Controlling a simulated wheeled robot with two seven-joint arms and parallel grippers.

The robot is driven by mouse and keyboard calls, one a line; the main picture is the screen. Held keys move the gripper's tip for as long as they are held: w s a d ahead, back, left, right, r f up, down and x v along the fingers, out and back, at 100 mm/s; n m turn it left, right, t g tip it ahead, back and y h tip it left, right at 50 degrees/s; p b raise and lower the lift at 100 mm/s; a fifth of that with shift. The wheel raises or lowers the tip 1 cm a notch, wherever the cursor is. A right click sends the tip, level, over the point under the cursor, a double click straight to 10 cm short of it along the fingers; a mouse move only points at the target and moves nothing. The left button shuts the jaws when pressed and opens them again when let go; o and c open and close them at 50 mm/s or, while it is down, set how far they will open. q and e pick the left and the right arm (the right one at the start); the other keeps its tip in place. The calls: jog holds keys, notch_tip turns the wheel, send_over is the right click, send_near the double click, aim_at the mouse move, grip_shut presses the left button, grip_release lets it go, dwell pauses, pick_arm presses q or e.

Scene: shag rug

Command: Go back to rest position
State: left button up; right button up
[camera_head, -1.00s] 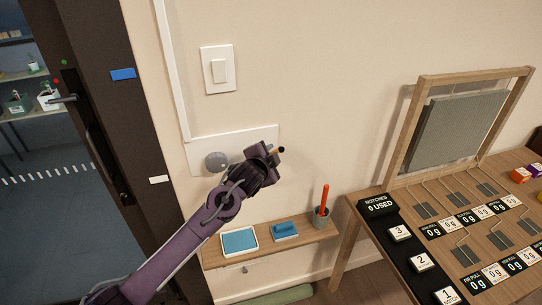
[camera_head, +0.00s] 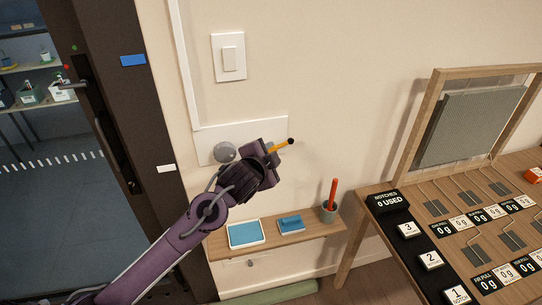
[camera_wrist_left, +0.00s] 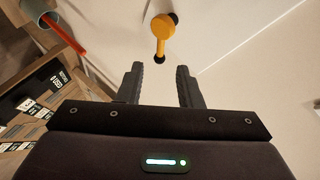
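My left gripper (camera_head: 271,150) is in front of the wall plate (camera_head: 207,145) with a grey round knob (camera_head: 224,152). In the left wrist view its two fingers (camera_wrist_left: 160,72) are apart with nothing between them. A yellow lever (camera_wrist_left: 161,38) with dark ends is just beyond the fingertips in that view. In the head view the lever (camera_head: 280,145) sticks out to the right of the gripper. The gripper and forearm hide part of the plate. My right gripper is in neither view.
A small wooden shelf (camera_head: 268,240) below holds a blue tray (camera_head: 244,234), a blue block (camera_head: 290,224) and a grey cup (camera_head: 329,211) with a red stick. A wooden table (camera_head: 413,208) with a framed panel stands right. A dark door (camera_head: 118,110) is left.

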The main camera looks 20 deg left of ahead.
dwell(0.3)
pick_arm(q)
jog(key=s+f+n+g, duration=0.3)
jog(key=s+f, duration=0.2)
jog(key=s, duration=0.5)
jog(key=s+d+f+n+g, duration=0.1)
jog(key=s+f+n+g, duration=0.3)
jog(key=s, duration=0.6)
jog(key=s+f+n+g, duration=0.3)
jog(key=s+f, duration=0.2)
jog(key=s, duration=0.6)
notch_tip(320, 180, down, 28)
jog(key=g, duration=0.2)
jog(key=s+a+f, duration=0.3)
jog(key=s+f, duration=1.6)
jog(key=s, duration=0.2)
jog(key=shift+a+f+m+g, duration=0.15)
jog(key=shift+f+m+g, duration=0.05)
jog(key=shift+m+g, duration=0.2)
